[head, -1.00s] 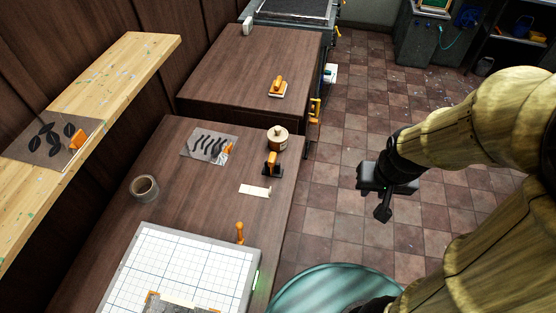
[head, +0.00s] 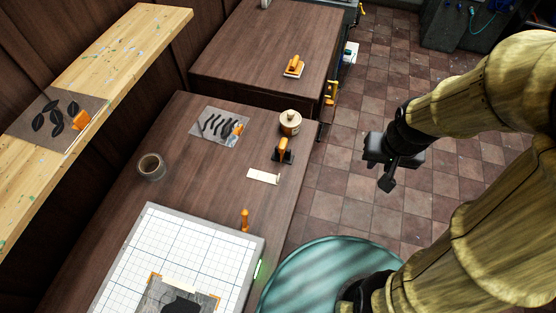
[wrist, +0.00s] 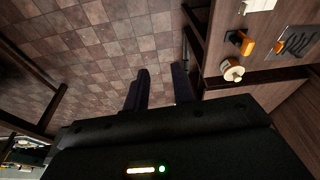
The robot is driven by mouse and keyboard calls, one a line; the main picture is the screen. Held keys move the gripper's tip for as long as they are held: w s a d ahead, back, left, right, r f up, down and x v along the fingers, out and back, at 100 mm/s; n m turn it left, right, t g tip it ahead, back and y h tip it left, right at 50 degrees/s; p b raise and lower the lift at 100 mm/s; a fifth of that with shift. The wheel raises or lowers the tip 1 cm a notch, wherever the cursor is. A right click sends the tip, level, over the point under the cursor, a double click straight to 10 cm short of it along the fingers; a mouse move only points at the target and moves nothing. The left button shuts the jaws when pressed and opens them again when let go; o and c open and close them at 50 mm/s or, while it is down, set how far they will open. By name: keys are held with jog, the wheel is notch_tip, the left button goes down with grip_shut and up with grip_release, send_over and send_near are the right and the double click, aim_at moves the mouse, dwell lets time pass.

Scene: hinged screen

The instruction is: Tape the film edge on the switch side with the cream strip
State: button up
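A cream strip (head: 264,177) lies flat on the brown bench, right of the middle. The light box (head: 190,235) has a white gridded top at the near end, with a green-lit switch (head: 259,270) on its right side. A grey film with a dark shape (head: 172,297) lies on it, cut off by the lower picture edge, with orange corner marks around it. A pale strip (head: 180,284) lies along the film's far edge. My gripper (head: 388,178) is over the floor, right of the bench. In the wrist view my gripper's fingers (wrist: 160,90) are apart and empty.
On the bench are a tape roll (head: 151,167), a sheet of dark strips (head: 220,126), a round lidded pot (head: 290,122), an orange-handled tool (head: 283,151) and an upright orange handle (head: 245,220). A wooden shelf (head: 120,60) runs along the left. Tiled floor is open at the right.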

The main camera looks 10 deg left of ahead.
jog(key=w+a+f+g+p, duration=0.1)
jog(key=w+a+f, duration=0.2)
jog(key=w+a, duration=0.25)
jog(key=m+g+p, duration=0.1)
jog(key=g+p, duration=0.1)
jog(key=p, duration=0.1)
send_over(279, 176)
notch_tip(279, 176, down, 15)
jog(key=shift+a+r, duration=0.1)
jog(key=shift+s+b, duration=0.1)
jog(key=shift+b, duration=0.2)
notch_tip(279, 176, down, 8)
jog(key=b, duration=0.5)
jog(key=shift+f, duration=0.25)
jog(key=shift+r, duration=0.25)
grip_shut()
